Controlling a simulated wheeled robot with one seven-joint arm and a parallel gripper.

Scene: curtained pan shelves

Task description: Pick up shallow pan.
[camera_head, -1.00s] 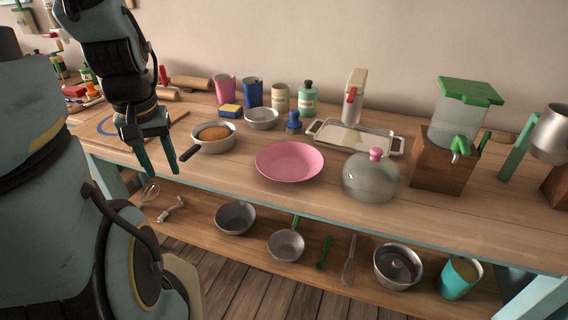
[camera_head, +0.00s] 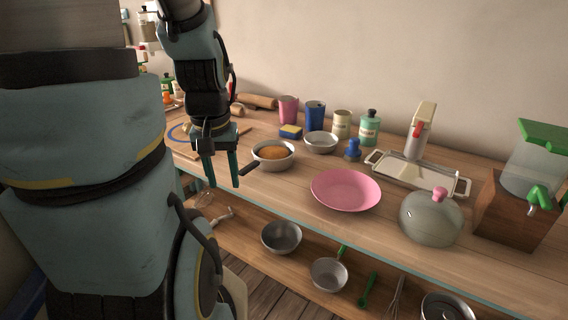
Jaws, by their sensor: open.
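A small pale grey pan (camera_head: 289,163) with a short dark handle stands on the wooden counter, with a round orange-brown item (camera_head: 275,152) in it. Another pan (camera_head: 328,275), grey with a green handle, sits on the lower shelf. I cannot tell for sure which one is the shallow pan. My gripper (camera_head: 222,176) is open and empty, fingers pointing down, just left of the counter pan's handle tip. It does not appear to touch the handle, though the depth between them is hard to judge.
A pink plate (camera_head: 346,190), a glass dome (camera_head: 430,218), a grey bowl (camera_head: 321,142) and a white tray (camera_head: 418,175) stand to the right. Cups and jars line the back. A cutting board lies behind my gripper. A metal bowl (camera_head: 281,237) sits on the lower shelf.

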